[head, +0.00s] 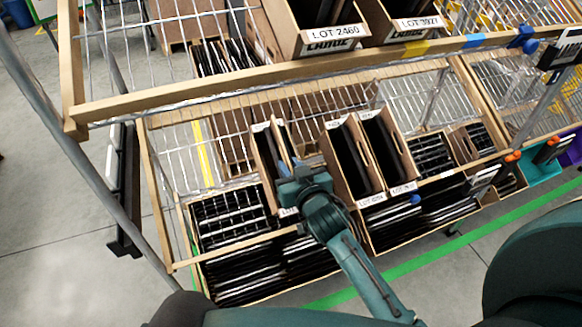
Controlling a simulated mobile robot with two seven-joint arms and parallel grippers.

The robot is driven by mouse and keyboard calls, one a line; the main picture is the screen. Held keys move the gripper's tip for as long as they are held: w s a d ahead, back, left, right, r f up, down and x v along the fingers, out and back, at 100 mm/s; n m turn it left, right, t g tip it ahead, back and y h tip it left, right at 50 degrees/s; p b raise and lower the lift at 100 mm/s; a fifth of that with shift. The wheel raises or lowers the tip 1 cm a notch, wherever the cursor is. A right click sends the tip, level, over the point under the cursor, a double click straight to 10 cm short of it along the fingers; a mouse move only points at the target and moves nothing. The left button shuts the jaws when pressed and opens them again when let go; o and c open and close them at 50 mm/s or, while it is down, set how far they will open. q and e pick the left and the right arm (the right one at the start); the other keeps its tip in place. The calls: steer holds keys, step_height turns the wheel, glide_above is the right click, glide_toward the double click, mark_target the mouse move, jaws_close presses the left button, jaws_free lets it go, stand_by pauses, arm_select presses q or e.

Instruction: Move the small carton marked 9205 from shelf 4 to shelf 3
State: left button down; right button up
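My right gripper (291,176) reaches in from the bottom right to the lower shelf, at a narrow carton (265,158) with dark contents. The gripper and wrist cover part of this carton's front and most of its label, so I cannot read its number. I cannot tell whether the fingers touch it or are open or shut. To its right stand two open cartons side by side, one (338,160) and another (403,160), with LOT labels too small to read surely. No label clearly reads 9205. My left gripper is not in view.
The upper shelf (180,98) has a wooden front beam and holds cartons marked LOT 2460 (333,38) and LOT 3927 (418,27). Crates of black items, such as one (232,215), fill the level below. A bare wire area (172,160) lies left of the narrow carton.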

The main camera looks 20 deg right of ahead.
steer(key=shift+o, duration=1.1)
steer(key=shift+f, duration=0.1)
steer(key=shift+s+f, duration=0.1)
steer(key=shift+f, duration=0.05)
steer(key=s+r, duration=0.3)
steer(key=s, duration=0.9)
steer(key=shift+s+d+p, duration=0.25)
steer(key=shift+s+p, duration=0.05)
steer(key=shift+s, duration=0.1)
